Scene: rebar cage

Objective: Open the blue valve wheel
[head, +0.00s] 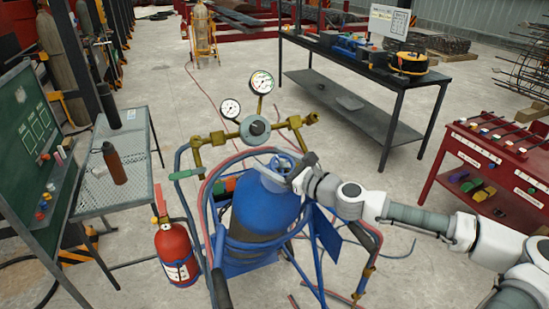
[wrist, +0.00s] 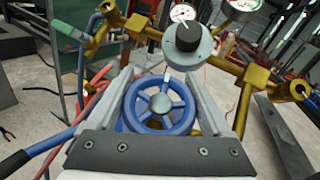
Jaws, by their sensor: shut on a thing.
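The blue valve wheel (wrist: 159,103) is a spoked ring with a grey hub, seen nearly face-on in the wrist view. In the head view it (head: 283,163) sits on top of the blue gas cylinder (head: 262,207), partly hidden by my gripper. My gripper (wrist: 160,90) has one finger on each side of the wheel and is shut on its rim. In the head view my gripper (head: 285,172) reaches in from the right at the cylinder's top.
A brass regulator (head: 255,129) with two gauges stands just behind the wheel. A red fire extinguisher (head: 176,250) stands left of the cylinder. A mesh table (head: 135,160) with a brown bottle (head: 114,164) is at left. A red cart (head: 500,160) is at right.

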